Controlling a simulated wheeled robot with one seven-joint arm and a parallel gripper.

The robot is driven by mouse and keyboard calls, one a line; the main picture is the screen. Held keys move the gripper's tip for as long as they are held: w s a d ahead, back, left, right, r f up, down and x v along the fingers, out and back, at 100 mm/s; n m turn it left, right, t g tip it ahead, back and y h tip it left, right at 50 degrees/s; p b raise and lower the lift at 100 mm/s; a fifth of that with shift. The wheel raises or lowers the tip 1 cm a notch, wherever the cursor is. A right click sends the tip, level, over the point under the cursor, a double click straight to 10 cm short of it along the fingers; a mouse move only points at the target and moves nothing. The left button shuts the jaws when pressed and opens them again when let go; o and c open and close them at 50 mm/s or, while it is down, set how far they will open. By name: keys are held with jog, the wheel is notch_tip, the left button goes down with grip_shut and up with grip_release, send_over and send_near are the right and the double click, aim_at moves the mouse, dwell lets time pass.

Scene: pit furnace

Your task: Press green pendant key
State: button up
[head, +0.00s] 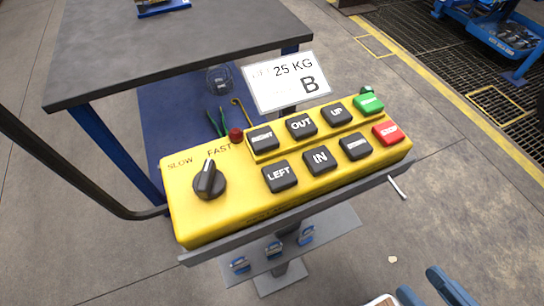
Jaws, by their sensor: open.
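The yellow control pendant (225,215) lies tilted on a grey stand in the middle of the head view. Its green key (368,104) is at the far right end of the upper row, above the red key (387,133). The label on the green key is too small to read. The green key looks uncovered, and nothing touches it.
A sign (287,82) stands behind the pendant. A black selector knob (209,180) and several black keys share its face. A dark-topped table (175,50) stands behind left. Floor at right is open.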

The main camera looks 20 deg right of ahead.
grip_shut()
dwell(0.4)
dwell(1.4)
